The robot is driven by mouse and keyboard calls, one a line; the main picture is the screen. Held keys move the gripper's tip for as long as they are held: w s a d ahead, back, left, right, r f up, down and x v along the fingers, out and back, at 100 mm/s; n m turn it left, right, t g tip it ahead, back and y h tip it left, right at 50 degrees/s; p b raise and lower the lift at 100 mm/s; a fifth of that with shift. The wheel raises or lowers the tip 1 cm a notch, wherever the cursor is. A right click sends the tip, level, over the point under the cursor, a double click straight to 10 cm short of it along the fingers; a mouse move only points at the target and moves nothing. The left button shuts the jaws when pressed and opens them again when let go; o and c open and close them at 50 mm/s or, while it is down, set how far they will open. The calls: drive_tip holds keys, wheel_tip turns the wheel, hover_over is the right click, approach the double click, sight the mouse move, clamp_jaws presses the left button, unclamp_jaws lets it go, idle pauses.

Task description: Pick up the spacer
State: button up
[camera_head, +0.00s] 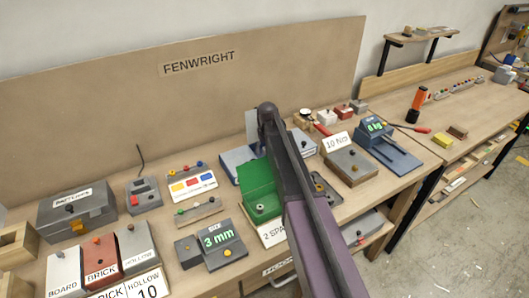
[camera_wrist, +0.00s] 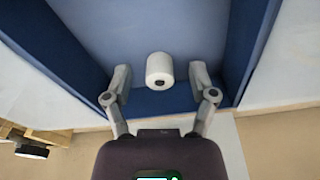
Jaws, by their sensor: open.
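The spacer (camera_wrist: 160,68) is a small white cylinder with a dark hole in its near end. In the wrist view it lies in a blue tray (camera_wrist: 60,42). My gripper (camera_wrist: 160,78) is open, with one finger on each side of the spacer and a visible gap on both sides. I cannot tell how far the fingertips are above the tray floor. In the head view the blue tray (camera_head: 229,163) shows partly behind my arm. The spacer and my fingers are hidden there.
The tray's walls rise close around my fingers.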

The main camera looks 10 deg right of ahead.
drive_tip(key=c, duration=0.9)
drive_tip(key=shift+o, duration=0.2)
drive_tip(key=shift+r, duration=0.2)
wheel_tip(320, 180, up, 18)
drive_tip(key=p, duration=1.8)
drive_tip(key=shift+f, duration=0.2)
